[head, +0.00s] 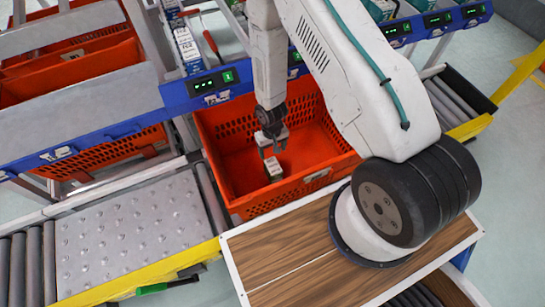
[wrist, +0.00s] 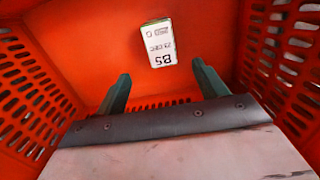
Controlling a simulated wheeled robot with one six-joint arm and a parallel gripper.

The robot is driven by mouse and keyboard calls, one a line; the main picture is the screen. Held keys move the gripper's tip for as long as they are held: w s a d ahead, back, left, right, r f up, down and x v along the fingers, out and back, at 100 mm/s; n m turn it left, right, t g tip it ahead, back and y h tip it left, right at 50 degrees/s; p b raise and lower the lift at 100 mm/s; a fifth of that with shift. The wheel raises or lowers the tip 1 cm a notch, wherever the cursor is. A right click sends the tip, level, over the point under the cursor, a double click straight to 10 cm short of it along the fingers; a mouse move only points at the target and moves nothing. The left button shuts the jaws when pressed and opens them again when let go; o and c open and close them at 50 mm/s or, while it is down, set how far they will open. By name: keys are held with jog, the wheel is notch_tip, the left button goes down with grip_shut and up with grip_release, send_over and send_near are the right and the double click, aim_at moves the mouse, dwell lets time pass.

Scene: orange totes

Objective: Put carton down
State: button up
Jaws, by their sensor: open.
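The carton (head: 273,168) is a small white box with dark print. It lies inside the orange tote (head: 325,178), on its floor. In the wrist view the carton (wrist: 159,43) rests beyond and between my fingertips, its printed face toward the camera, with orange floor around it. My gripper (head: 270,150) reaches down into the tote just above the carton. In the wrist view its two dark green fingers (wrist: 161,75) are spread apart with nothing between them. I see a gap between the fingers and the carton.
The tote's perforated walls (wrist: 285,50) rise close on both sides of my gripper. A blue-edged shelf (head: 215,88) with boxes stands behind the tote. A roller conveyor (head: 130,235) lies to the left. The tote floor around the carton is otherwise empty.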

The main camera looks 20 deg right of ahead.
notch_tip(320, 180, up, 34)
jog(key=s+d+r+t, duration=0.1)
jog(key=s+r, duration=0.3)
jog(key=r, duration=0.3)
jog(key=s+d+r, duration=0.1)
jog(key=s+r, duration=0.3)
jog(key=r, duration=0.3)
jog(key=s+r, duration=0.3)
jog(key=s, duration=0.4)
jog(key=s+r, duration=0.4)
jog(key=s, duration=0.4)
jog(key=shift+d+r+t, duration=0.25)
jog(key=shift+d+t, duration=0.05)
jog(key=shift+d, duration=0.15)
